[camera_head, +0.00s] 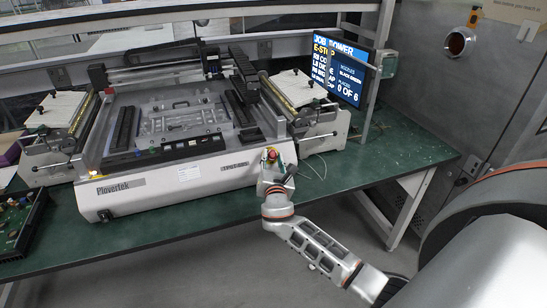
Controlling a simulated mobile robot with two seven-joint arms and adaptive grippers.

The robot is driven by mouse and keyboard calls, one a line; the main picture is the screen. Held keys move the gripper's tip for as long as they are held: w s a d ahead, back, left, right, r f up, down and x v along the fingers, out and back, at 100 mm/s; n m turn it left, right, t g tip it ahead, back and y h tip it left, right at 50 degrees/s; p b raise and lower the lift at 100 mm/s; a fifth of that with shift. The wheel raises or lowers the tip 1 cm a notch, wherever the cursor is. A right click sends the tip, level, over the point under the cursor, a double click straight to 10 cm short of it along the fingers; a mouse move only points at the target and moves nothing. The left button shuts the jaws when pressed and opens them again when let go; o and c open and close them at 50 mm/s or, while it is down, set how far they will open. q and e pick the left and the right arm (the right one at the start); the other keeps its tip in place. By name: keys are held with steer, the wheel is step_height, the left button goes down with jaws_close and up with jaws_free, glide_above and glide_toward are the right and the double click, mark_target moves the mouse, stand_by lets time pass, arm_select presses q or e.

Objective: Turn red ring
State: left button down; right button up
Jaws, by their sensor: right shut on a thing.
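A small red ring (271,153) shows at the front right corner of the white pick-and-place machine (150,190), with a bit of yellow by it. My right gripper (273,165) is at this corner, its arm reaching in from the lower right. It is shut on the red ring. The fingers are small in the picture and hide part of the ring and the panel around it. My left gripper is not in view.
The machine stands on a green bench (200,225). A screen (341,70) reading "E-STOP" stands behind right. Feeder units flank the machine. A circuit board (15,222) lies at far left. The bench's front strip is clear.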

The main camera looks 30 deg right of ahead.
steer(key=shift+m+g+h, duration=0.3)
steer(key=shift+m+h, duration=0.1)
steer(key=shift+m, duration=0.3)
steer(key=shift+w+r, duration=0.1)
steer(key=o, duration=1.1)
steer(key=v, duration=1.2)
steer(key=shift+a, duration=0.15)
